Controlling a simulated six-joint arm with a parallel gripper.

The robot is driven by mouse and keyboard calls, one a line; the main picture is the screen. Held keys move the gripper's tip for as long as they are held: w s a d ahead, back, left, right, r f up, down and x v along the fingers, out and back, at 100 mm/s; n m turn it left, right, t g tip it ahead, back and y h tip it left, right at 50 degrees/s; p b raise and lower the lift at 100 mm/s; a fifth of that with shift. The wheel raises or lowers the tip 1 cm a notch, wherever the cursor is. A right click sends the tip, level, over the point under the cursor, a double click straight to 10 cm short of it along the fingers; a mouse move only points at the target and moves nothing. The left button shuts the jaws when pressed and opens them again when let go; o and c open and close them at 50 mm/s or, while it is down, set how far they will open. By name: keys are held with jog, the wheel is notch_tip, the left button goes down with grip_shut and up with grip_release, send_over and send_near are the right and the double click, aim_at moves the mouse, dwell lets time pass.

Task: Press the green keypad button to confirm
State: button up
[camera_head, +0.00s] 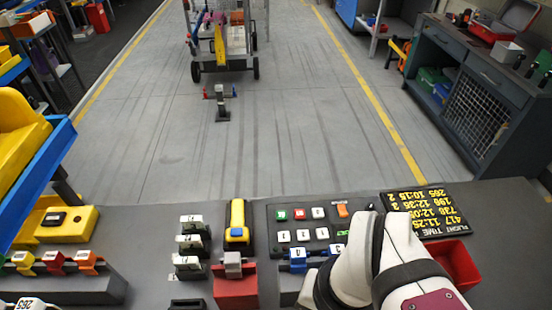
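A dark keypad (265,236) lies on the grey counter in the middle front, with its buttons in rows. A small green button (282,215) sits at its upper left, beside a red button (299,214). An orange button (342,210) is at the upper right. White buttons (303,235) fill much of the rest. Another patch of green (342,233) shows at the right edge, close to my white arm. My arm covers the keypad's lower right area. My gripper's fingers cannot be made out; the arm hides them.
A yellow-lettered board (425,212) and a red bin (456,262) lie right of the keypad. A yellow-and-black device (237,222) stands to its left. A red block (236,290) and blue clips (298,258) are in front. Counter (150,225) is partly clear at left.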

grip_shut()
dwell(1.2)
jog(key=w+a+m+t+y, duration=0.2)
jog(key=w+a+m+y, duration=0.15)
jog(key=w+m, duration=0.5)
jog(key=w+a+m+t+y, duration=0.15)
jog(key=w+a+m, duration=0.25)
jog(key=w+m, duration=0.4)
jog(key=w+d+f+m+t, duration=0.2)
jog(key=w+d+f+m, duration=0.1)
jog(key=w+m, duration=0.4)
jog(key=w+d+f+m+t+h, duration=0.1)
jog(key=w+d+f+m+t, duration=0.1)
jog(key=w+d+f+m, duration=0.2)
jog(key=w+m, duration=0.3)
jog(key=m, duration=0.2)
jog(key=shift+w, duration=0.25)
